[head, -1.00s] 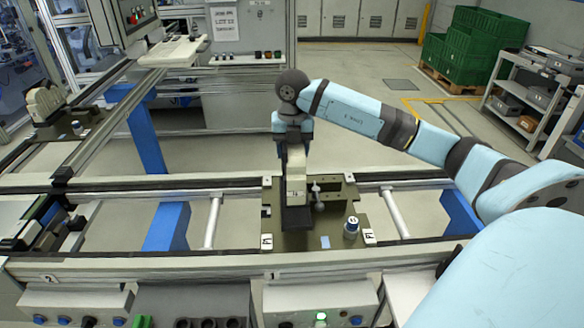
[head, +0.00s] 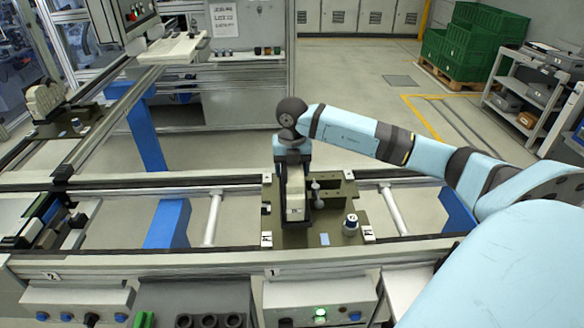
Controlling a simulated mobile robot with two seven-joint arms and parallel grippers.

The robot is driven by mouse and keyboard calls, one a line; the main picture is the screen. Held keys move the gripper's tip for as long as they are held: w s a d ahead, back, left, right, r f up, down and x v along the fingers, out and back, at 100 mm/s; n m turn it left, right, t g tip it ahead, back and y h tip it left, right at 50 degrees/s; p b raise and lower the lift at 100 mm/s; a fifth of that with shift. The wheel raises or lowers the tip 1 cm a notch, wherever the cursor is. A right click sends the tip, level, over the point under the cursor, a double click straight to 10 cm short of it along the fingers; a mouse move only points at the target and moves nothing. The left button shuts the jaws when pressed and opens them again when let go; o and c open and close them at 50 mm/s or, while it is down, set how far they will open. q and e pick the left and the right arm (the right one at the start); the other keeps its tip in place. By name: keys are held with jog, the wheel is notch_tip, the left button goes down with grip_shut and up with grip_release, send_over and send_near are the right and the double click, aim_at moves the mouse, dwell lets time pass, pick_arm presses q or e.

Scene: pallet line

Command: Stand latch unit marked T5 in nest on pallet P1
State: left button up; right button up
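Pallet P1 (head: 288,240) is an olive plate on the front conveyor, with "P1" labels at its front corners. The latch unit (head: 295,200) is an upright beige block with a small label, too small to read. My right gripper (head: 293,174) points straight down at its top and appears shut on it; the fingertips are partly hidden. The unit stands upright at the dark nest on the pallet's left part. Its foot is low at the nest, but I cannot tell whether it is fully seated. My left gripper is not in view.
Another pallet with beige parts (head: 45,103) sits at the far left. A control box (head: 320,303) is in front.

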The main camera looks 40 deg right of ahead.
jog(key=shift+o, duration=0.9)
jog(key=shift+r, duration=0.1)
notch_tip(320, 180, up, 11)
jog(key=shift+b, duration=1.1)
jog(key=shift+r, duration=0.6)
